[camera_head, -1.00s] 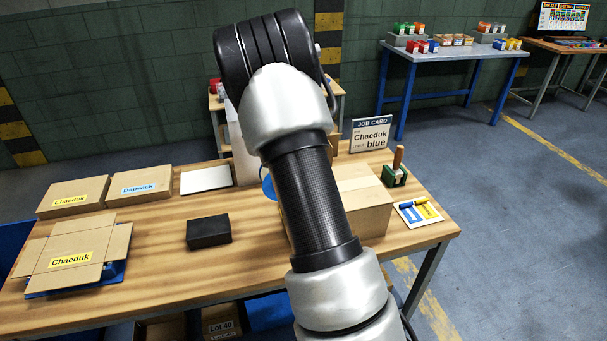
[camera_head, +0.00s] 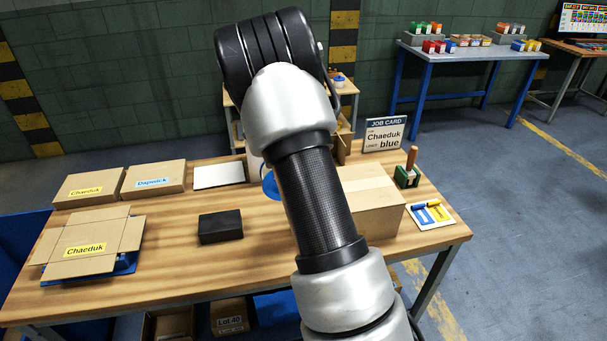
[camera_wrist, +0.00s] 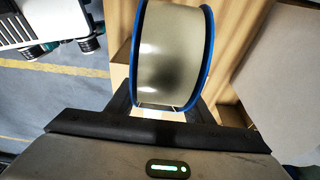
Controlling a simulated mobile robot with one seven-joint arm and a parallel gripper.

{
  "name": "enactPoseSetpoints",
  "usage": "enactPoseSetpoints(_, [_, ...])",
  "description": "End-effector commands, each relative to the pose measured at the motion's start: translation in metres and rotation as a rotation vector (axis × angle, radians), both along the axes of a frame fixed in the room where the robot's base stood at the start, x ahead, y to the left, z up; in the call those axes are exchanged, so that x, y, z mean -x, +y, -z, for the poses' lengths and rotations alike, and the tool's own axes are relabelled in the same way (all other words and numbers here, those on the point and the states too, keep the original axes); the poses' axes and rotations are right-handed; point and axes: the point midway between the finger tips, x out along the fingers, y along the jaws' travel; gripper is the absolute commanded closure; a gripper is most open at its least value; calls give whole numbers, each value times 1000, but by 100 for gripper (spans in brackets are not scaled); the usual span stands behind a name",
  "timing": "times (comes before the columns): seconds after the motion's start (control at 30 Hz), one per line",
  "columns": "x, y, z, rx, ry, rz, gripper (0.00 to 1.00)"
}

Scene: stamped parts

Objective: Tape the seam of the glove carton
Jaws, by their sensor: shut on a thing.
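A roll of clear tape with blue rims (camera_wrist: 172,55) fills the upper middle of the wrist view. My gripper (camera_wrist: 163,108) is shut on it. In the head view my arm hides the gripper, and a bit of blue rim (camera_head: 270,184) shows left of the arm. A closed brown carton (camera_head: 378,188) with a seam along its top stands on the table just right of my arm, which hides its left part. No label shows on its visible sides, so I cannot tell whether it is the glove carton.
On the wooden table (camera_head: 190,260) are labelled flat boxes (camera_head: 153,177), an open-flapped Chaeduk carton (camera_head: 85,247), a black block (camera_head: 220,226), a wooden-handled tool on a green base (camera_head: 407,172) and a card with blue and yellow pieces (camera_head: 430,214). A job card (camera_head: 384,134) reads Chaeduk, blue.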

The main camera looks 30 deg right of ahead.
Motion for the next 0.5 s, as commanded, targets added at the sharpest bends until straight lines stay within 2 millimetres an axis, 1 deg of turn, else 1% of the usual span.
enactPoseSetpoints(0.3, [-4, 14, 0, -1, 0, -1, 76])
enactPoseSetpoints(0.5, [-5, 18, 0, -1, 0, 0, 76])
